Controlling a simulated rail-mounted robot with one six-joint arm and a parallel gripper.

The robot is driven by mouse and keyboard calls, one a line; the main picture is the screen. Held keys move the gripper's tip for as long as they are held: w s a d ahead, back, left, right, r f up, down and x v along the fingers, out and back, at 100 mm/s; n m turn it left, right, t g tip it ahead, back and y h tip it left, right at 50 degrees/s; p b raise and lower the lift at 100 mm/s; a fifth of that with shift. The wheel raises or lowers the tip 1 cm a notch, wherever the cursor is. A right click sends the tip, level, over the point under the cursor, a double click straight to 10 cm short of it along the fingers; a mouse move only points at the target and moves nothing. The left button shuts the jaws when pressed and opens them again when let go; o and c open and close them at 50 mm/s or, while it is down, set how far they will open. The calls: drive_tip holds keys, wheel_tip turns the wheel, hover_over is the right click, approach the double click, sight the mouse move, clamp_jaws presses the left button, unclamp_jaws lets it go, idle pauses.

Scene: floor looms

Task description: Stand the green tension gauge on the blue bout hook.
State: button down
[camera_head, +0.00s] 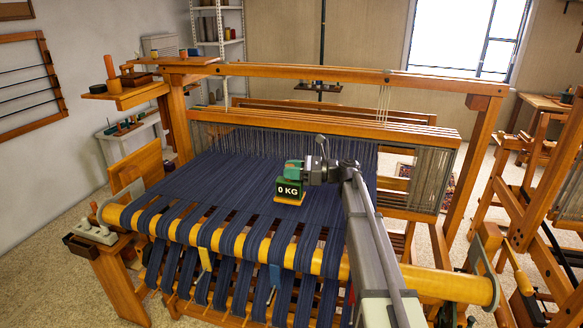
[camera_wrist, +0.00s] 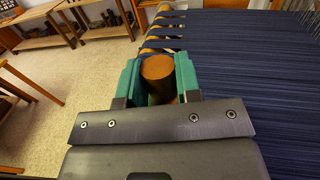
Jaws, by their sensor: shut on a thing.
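The green tension gauge (camera_head: 288,189) shows "0 KG" on its dark face and has a yellow base. It is upright over the dark blue warp, behind the front beam; I cannot tell if its base touches the cloth. My gripper (camera_head: 295,170) is shut on its upper part. In the wrist view, the teal finger pads of my gripper (camera_wrist: 158,82) are on both sides of a round brown-topped post (camera_wrist: 158,68), and the rest of the gauge is hidden. A blue hook (camera_head: 274,276) hangs below the front beam, nearer than the gauge and slightly left.
The yellow front beam (camera_head: 328,264) crosses the loom, with dark blue warp bands looped over it. A pale yellow hook (camera_head: 206,258) hangs farther left. The heddle frame (camera_head: 330,128) stands behind. A side shelf (camera_head: 126,94) with wooden pieces is at left.

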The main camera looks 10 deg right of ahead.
sight(293, 190)
drive_tip(key=shift+s+d, duration=0.1)
drive_tip(key=shift+d, duration=0.05)
drive_tip(key=shift+f+b, duration=0.45)
wheel_tip(293, 190, down, 6)
drive_tip(key=b, duration=0.6)
drive_tip(key=shift+f+b, duration=0.5)
drive_tip(key=c, duration=0.7)
unclamp_jaws()
drive_tip(key=shift+r, duration=0.1)
drive_tip(key=shift+c, duration=0.2)
